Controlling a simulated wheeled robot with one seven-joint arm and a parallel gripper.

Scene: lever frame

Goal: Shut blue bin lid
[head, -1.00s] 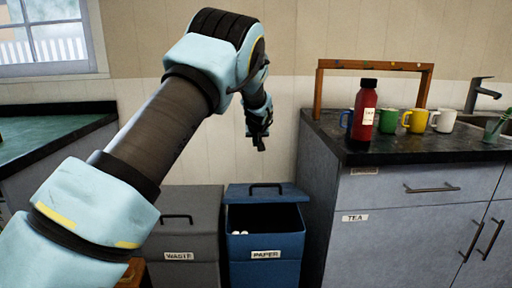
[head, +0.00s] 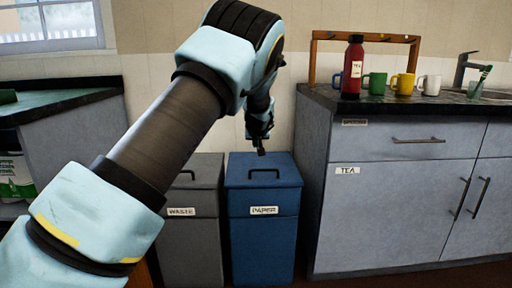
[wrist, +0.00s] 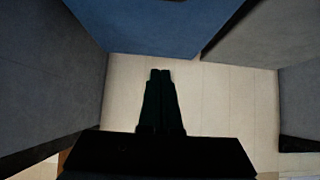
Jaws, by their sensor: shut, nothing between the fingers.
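The blue bin (head: 263,235), labelled PAPER, stands upright on the floor. Its lid (head: 263,168) lies flat across the top with the dark handle upward, and no opening shows. My gripper (head: 260,152) is above the back part of the lid, fingers shut and empty. From the head view I cannot tell whether its tips touch the lid. In the wrist view, my gripper (wrist: 160,72) shows as two dark fingers held together against a pale wall, with a blue surface (wrist: 160,25) beyond their tips.
A grey bin (head: 190,245) labelled WASTE stands close at the left of the blue bin. A grey cabinet (head: 400,205) is at the right, with a red bottle (head: 352,68) and several mugs on its dark counter. A green-topped counter (head: 70,108) is at the left.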

